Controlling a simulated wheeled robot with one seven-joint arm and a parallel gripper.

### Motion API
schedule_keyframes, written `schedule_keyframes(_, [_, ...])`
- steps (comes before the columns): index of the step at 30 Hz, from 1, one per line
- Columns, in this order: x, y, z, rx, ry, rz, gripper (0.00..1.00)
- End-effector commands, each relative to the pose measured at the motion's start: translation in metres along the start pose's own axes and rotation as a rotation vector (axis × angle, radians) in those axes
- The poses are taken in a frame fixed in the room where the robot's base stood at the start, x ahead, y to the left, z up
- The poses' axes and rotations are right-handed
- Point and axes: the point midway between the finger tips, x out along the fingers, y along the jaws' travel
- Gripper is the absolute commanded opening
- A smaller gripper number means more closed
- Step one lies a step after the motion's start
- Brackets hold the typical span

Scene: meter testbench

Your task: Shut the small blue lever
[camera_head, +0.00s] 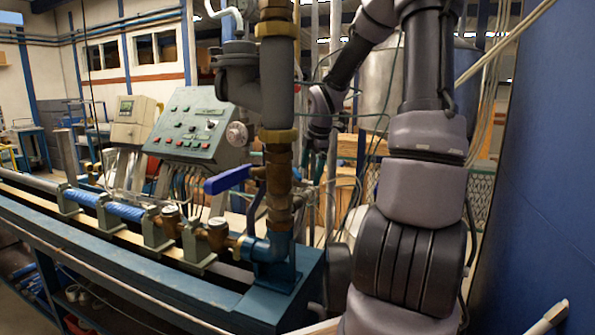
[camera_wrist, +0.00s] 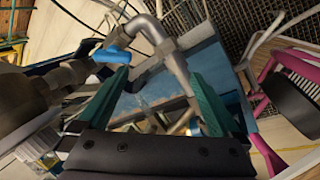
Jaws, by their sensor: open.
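The small blue lever (camera_wrist: 113,55) shows in the wrist view as a light-blue handle, beside a bent grey pipe (camera_wrist: 176,62). My gripper (camera_wrist: 158,76) has two green fingers spread apart with nothing held between them. The lever is just beyond the left fingertip; I cannot tell whether they touch. In the head view my gripper (camera_head: 314,165) hangs behind the brass pipe column, partly hidden. I cannot make out the small lever there. A larger dark-blue lever (camera_head: 228,180) sticks out to the left from that column.
The upright brass and grey pipe (camera_head: 279,160) stands in front of my gripper. A sloped control panel (camera_head: 196,125) is to its left, above the blue bench (camera_head: 120,265). A blue wall (camera_head: 540,160) closes the right side. Pink tubing (camera_wrist: 262,75) is at right in the wrist view.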

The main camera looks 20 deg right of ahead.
Motion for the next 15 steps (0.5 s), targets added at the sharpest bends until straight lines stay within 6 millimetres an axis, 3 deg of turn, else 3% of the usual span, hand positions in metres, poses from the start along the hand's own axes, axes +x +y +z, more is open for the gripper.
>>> schedule_keyframes(6, [0.018, 0.047, -0.002, -0.001, 0.004, 0.001, 1.0])
schedule_keyframes(12, [0.032, 0.082, -0.001, 0.001, 0.002, 0.0, 1.0])
schedule_keyframes(15, [0.047, 0.078, 0.0, 0.003, 0.0, -0.003, 1.0])
